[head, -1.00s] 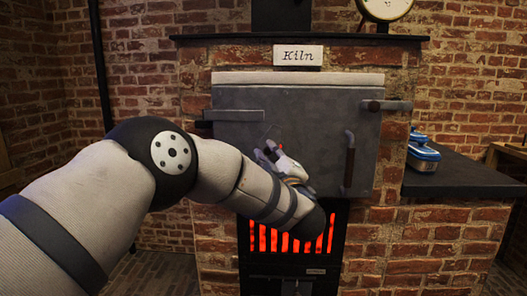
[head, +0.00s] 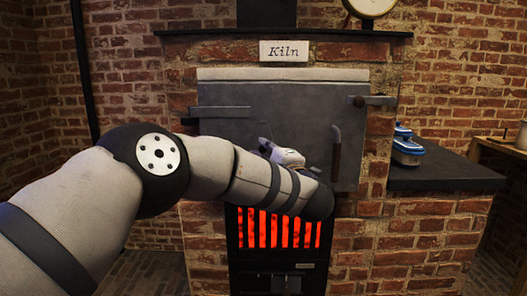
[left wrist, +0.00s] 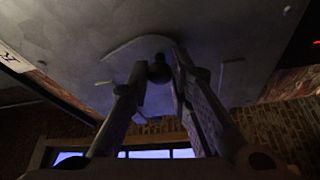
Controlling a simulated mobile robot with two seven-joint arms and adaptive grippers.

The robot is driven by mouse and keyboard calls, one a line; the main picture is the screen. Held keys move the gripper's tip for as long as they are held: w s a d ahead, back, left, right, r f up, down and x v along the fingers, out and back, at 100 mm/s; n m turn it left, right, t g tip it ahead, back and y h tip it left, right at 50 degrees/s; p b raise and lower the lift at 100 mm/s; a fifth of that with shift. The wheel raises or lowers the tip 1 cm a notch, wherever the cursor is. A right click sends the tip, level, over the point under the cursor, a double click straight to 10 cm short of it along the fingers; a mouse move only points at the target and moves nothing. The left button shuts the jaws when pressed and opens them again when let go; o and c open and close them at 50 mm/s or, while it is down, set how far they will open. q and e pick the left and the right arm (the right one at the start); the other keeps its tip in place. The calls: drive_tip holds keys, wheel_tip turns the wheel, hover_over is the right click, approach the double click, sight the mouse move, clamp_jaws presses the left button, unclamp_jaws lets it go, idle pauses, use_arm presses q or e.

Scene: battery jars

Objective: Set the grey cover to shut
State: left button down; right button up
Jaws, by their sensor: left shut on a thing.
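The grey cover (left wrist: 125,50) is a flat plate with a rounded edge, lying against the kiln's grey door in the left wrist view. A dark round knob (left wrist: 160,70) stands out from it. My left gripper (left wrist: 161,82) has its two fingers on either side of this knob and is shut on it. In the head view the left gripper (head: 266,148) is at the middle of the grey door (head: 290,95), and my own forearm hides the cover there. My right gripper is not in view.
The door has a dark vertical handle (head: 336,155) to the right of my gripper. A glowing red grate (head: 280,228) is just below my forearm. A dark side shelf (head: 440,172) at the right holds blue-lidded containers (head: 406,150).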

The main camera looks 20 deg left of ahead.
use_arm(q)
drive_tip(key=c, duration=1.5)
unclamp_jaws()
drive_tip(key=shift+o, duration=0.2)
drive_tip(key=v, duration=1.2)
drive_tip(key=shift+f, duration=0.1)
